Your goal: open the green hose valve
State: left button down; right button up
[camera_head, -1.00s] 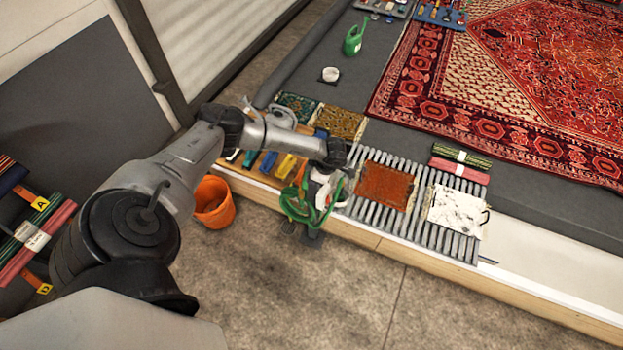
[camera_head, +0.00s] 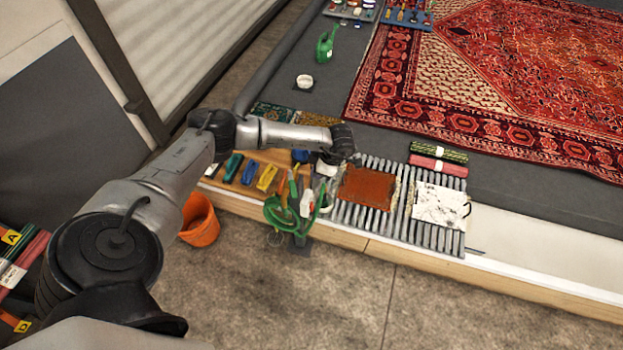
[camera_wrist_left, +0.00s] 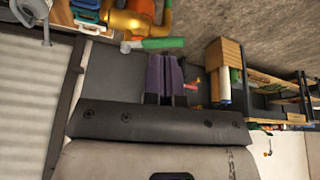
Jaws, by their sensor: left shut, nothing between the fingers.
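The hose valve shows in the left wrist view as a brass-coloured body (camera_wrist_left: 128,20) with a green lever (camera_wrist_left: 163,43) pointing right. My left gripper (camera_wrist_left: 168,60) is shut and empty, its dark fingertips just below the lever in that picture; I cannot tell whether they touch it. In the head view the green hose (camera_head: 283,215) hangs in coils at the platform's front edge. My left wrist reaches over the platform just behind and right of it, and the fingers are hard to make out there. The valve is not clear in the head view. My right gripper is not in view.
An orange bucket (camera_head: 200,222) stands on the floor left of the hose. A grey slatted grate (camera_head: 346,215) carries a rust-coloured mat (camera_head: 369,188) and a white piece (camera_head: 440,205). Coloured tools, including a yellow one (camera_head: 266,177), lie left of the hose. The front floor is clear.

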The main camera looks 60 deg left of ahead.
pick_arm(q)
jog(key=shift+v, duration=1.2)
